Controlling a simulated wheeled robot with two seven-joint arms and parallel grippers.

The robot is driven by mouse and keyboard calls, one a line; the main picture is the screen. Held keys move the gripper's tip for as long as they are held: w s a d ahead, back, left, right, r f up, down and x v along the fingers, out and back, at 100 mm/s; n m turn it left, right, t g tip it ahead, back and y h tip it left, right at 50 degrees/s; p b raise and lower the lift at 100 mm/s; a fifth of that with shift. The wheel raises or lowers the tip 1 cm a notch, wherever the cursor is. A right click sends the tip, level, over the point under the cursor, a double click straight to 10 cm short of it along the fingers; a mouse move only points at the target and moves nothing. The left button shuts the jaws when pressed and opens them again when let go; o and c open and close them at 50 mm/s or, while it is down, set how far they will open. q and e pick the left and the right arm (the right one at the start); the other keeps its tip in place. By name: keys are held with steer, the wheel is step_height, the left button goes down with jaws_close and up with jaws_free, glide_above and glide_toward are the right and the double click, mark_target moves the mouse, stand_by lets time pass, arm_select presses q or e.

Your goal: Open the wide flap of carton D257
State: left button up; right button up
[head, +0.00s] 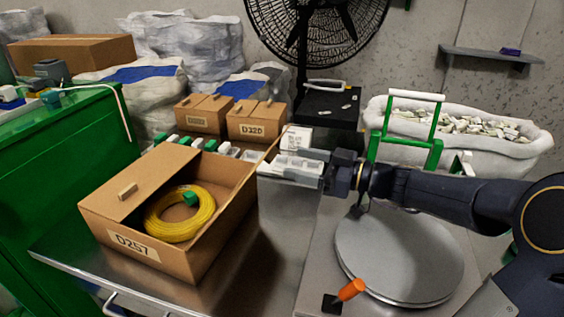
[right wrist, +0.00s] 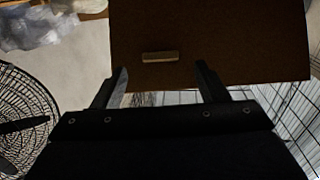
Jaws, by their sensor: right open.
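Carton D257 (head: 178,262) is a brown box on the metal table, its label facing the front. Its left flap (head: 150,180) lies flat over the left part and bears a small tab. Its right flap (head: 262,158) stands raised at the right wall, seen nearly edge-on. Through the opening shows a coil of yellow cable (head: 205,222) with a green piece on it. My right gripper (head: 268,168) is open and empty, just right of the raised flap. In the right wrist view a brown flap (right wrist: 230,50) with a tab (right wrist: 160,57) faces my spread fingers (right wrist: 162,80). Contact cannot be told.
Two smaller cartons (head: 254,123), one marked D320, stand behind. A round grey plate (head: 400,255) lies below my right arm, with an orange-handled item (head: 350,290) nearby. A green frame (head: 405,150) and a fan (head: 310,30) are behind. A green cabinet (head: 60,170) borders the left.

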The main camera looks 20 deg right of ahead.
mark_target(274, 150)
steer(key=x, duration=0.5)
steer(key=c, duration=1.4)
steer(key=shift+w+a+r+g+h+p, duration=0.3)
steer(key=shift+a+r+h+p, duration=0.1)
steer(key=shift+r+p, duration=0.15)
steer(key=shift+w+a+r+g+h+p, duration=0.2)
steer(key=shift+a+r+g+h+p, duration=0.15)
steer(key=shift+r+p, duration=0.2)
steer(key=shift+w+g+h, duration=0.2)
steer(key=shift+g+h, duration=0.05)
steer(key=shift+h, duration=0.1)
